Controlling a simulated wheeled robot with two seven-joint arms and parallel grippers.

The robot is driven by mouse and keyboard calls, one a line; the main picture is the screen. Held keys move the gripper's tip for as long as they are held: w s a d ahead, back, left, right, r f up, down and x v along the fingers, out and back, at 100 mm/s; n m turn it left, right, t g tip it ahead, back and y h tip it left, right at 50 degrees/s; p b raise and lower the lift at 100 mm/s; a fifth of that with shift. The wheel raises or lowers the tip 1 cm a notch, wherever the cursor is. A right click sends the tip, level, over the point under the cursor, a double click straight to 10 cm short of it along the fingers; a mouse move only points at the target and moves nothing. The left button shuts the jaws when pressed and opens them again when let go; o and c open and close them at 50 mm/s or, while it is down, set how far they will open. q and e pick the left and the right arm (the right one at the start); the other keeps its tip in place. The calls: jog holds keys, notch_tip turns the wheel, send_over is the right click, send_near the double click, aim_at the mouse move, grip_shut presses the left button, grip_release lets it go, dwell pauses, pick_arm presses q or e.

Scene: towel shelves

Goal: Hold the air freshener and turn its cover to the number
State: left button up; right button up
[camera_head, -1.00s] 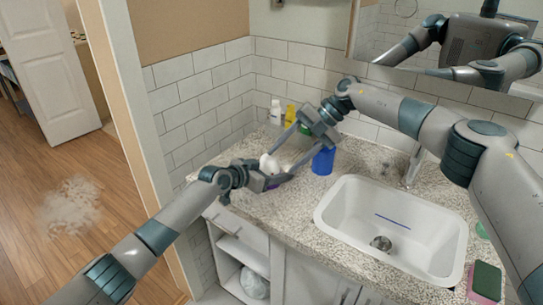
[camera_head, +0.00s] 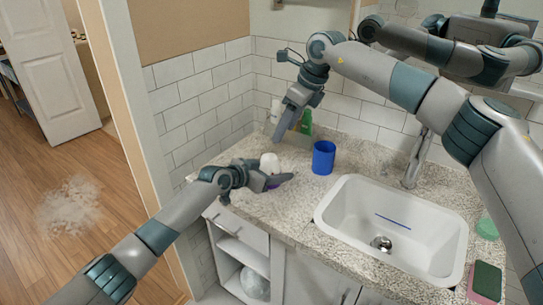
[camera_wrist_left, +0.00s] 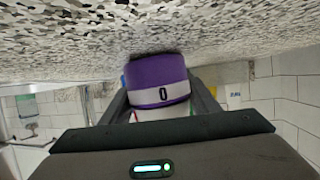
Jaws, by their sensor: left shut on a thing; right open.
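The air freshener (camera_head: 269,161) stands upright on the counter, its white cover up and its purple base low. In the left wrist view, which is upside down, the purple base (camera_wrist_left: 158,70) carries a white band with a "0" on it. A little of the white part shows below it; any other mark is hidden. My left gripper (camera_head: 275,179) is shut on the air freshener, a finger on either side. My right gripper (camera_head: 281,134) is open and empty, raised above and behind the air freshener, clear of it.
A blue cup (camera_head: 323,158) stands right of the air freshener. A green bottle (camera_head: 306,122) and a white bottle (camera_head: 275,112) stand at the back wall, partly behind my right gripper. The white sink (camera_head: 340,210) and a green sponge (camera_head: 486,281) are at the right.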

aim_at(271, 157)
jog(key=shift+f, duration=0.1)
jog(key=x, duration=1.2)
jog(key=c, duration=0.8)
